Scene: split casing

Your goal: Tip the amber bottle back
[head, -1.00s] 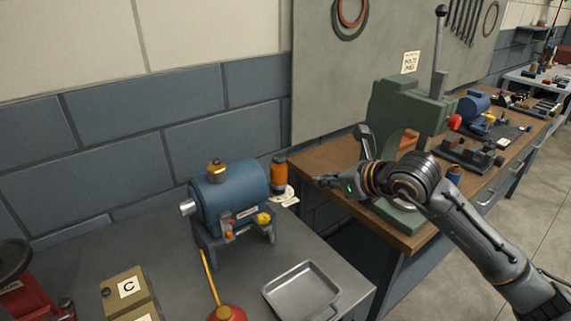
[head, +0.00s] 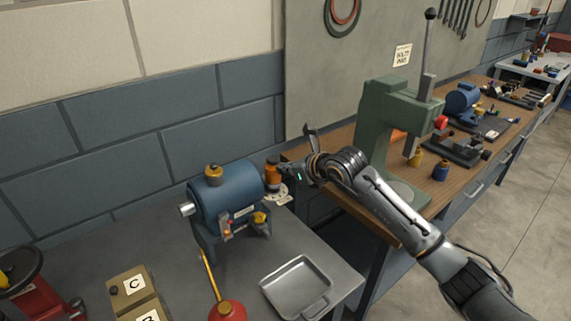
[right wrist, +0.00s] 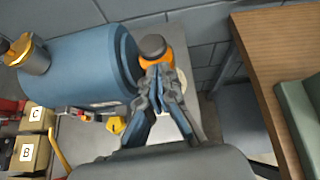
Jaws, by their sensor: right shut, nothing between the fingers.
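The amber bottle (head: 272,172), orange with a dark cap, stands about upright at the back right of the grey bench, just right of the blue motor-like casing (head: 238,188). My right gripper (head: 286,173) is shut and empty, its fingertips close against the bottle's right side in the head view. In the right wrist view the closed fingertips (right wrist: 160,74) overlap the bottle (right wrist: 154,50) and hide its lower part; whether they touch it I cannot tell. My left gripper is not in view.
A pale flat piece (head: 279,196) lies at the bottle's foot. A metal tray (head: 297,285), a red oil can (head: 227,311) and lettered boxes (head: 134,287) are in front. A wooden bench (head: 335,188) with a green press (head: 375,125) stands to the right, past a gap.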

